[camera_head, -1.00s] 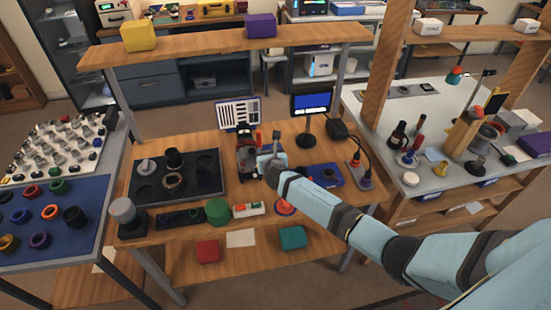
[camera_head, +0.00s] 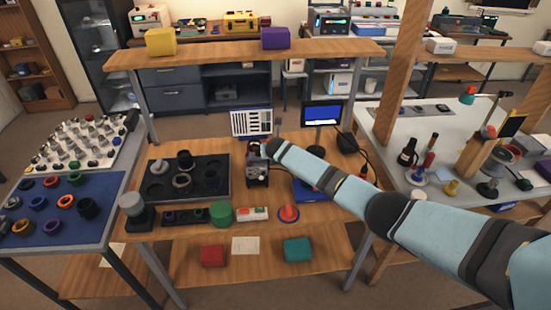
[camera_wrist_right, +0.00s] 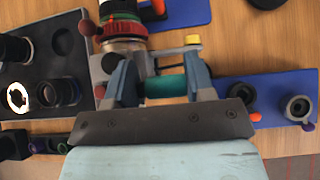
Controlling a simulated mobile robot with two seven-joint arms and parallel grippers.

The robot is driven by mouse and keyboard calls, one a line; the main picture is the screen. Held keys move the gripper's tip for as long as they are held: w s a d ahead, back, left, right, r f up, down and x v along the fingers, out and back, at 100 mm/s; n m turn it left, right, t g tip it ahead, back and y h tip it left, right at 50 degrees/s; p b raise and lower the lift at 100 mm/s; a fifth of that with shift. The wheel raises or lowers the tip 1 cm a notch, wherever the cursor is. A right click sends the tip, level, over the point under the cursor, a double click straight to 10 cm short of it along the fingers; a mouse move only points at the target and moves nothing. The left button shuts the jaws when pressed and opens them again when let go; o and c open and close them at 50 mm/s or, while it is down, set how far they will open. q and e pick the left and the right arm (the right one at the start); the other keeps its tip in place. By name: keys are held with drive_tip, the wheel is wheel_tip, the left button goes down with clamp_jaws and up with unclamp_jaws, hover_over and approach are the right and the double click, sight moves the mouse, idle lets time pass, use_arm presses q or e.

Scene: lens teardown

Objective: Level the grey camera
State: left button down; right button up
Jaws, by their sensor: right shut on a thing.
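In the right wrist view, a small grey body with a stack of red, dark and green rings (camera_wrist_right: 123,28) on it, probably the grey camera, lies just beyond the left finger. A thin bar with a yellow end (camera_wrist_right: 193,40) runs across from it. My right gripper (camera_wrist_right: 163,86) is shut on a teal cylinder (camera_wrist_right: 166,84) beside this assembly. In the head view, my right gripper (camera_head: 266,149) is at the top of a dark upright device (camera_head: 257,174) on the wooden bench. My arm hides part of it, and I cannot read its tilt. My left gripper is not in view.
A black parts tray (camera_head: 215,192) lies left of the device. A striped chart (camera_head: 251,122) and a small monitor (camera_head: 322,114) stand behind. A green cylinder (camera_head: 221,212) and a red-topped disc (camera_head: 288,213) sit near the front edge. A blue plate (camera_wrist_right: 270,95) lies right of my fingers.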

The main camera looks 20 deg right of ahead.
drive_tip(key=shift+s+d+f+g, duration=0.2)
drive_tip(key=shift+d+f+g, duration=0.1)
drive_tip(key=shift+d+f, duration=0.2)
drive_tip(key=o, duration=1)
drive_tip(key=shift+o, duration=0.6)
drive_tip(key=shift+w+d+f, duration=0.1)
drive_tip(key=shift+f, duration=0.05)
drive_tip(key=shift+w, duration=0.2)
drive_tip(key=shift+a+r, duration=0.25)
drive_tip(key=shift+s+a+r, duration=0.1)
drive_tip(key=shift+s+r, duration=0.05)
drive_tip(key=shift+r, duration=0.2)
drive_tip(key=v, duration=1.3)
drive_tip(key=shift+p, duration=0.35)
